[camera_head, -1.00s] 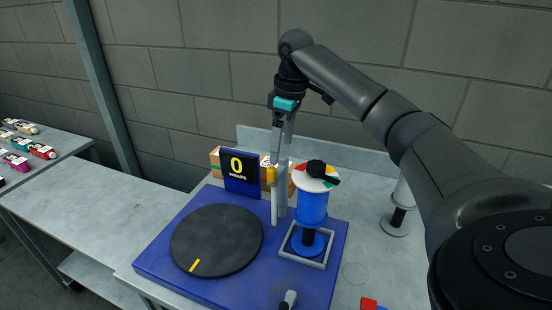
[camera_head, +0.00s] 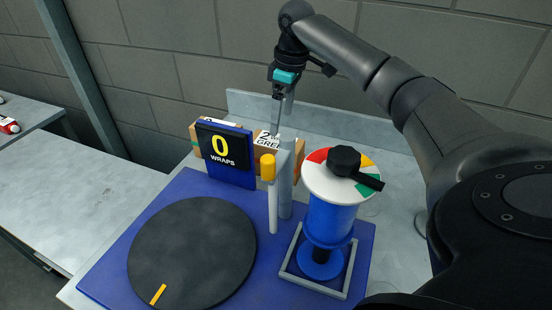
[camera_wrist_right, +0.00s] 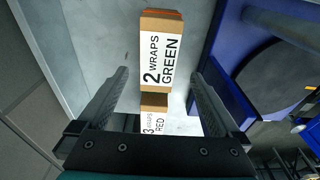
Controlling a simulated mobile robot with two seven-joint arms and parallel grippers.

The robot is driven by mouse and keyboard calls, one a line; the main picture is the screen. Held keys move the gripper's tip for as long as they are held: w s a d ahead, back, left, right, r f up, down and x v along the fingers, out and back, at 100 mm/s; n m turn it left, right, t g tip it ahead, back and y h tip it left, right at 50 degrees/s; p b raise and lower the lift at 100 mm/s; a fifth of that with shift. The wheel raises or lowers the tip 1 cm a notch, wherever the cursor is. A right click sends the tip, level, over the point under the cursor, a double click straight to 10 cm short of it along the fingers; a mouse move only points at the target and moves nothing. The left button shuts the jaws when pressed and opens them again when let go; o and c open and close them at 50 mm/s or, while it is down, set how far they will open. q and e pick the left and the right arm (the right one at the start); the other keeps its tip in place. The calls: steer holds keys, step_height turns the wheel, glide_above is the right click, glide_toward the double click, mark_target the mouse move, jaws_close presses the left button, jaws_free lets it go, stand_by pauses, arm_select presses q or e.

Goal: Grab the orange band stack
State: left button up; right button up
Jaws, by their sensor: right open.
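Cardboard boxes stand behind the turntable. In the right wrist view, one box (camera_wrist_right: 160,62) is labelled "2 WRAPS GREEN", and a thin orange edge (camera_wrist_right: 162,12) shows at its far end. A second box (camera_wrist_right: 154,124) reads "3 WRAPS RED". No stack of orange bands can be clearly made out. My right gripper (camera_wrist_right: 160,88) is open and empty, its fingers on either side of the boxes in that view. In the head view my right gripper (camera_head: 277,112) points down above the box (camera_head: 265,150), partly hidden by a grey post. My left gripper is out of view.
A blue base carries a dark turntable (camera_head: 195,255), a "0 WRAPS" sign (camera_head: 227,150), a white rod with a yellow top (camera_head: 268,167), and a blue film roll (camera_head: 331,218) with a coloured dial. The table at left (camera_head: 80,205) is mostly clear.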

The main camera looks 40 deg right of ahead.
mark_target(278, 142)
steer(key=f, duration=0.6)
steer(key=shift+w+a+f, duration=0.2)
steer(key=shift+w+f, duration=0.2)
steer(key=shift+w+a+f+b, duration=0.1)
steer(key=shift+w+f+b, duration=0.1)
steer(key=shift+f, duration=0.65)
steer(key=shift+w+f+b, duration=0.15)
steer(key=shift+f, duration=0.75)
steer(key=shift+w+a+f+b, duration=0.1)
steer(key=shift+w+f+b, duration=0.1)
steer(key=shift+f, duration=0.65)
steer(key=shift+c, duration=0.2)
steer(key=c, duration=1.5)
jaws_close()
steer(key=shift+r, duration=0.15)
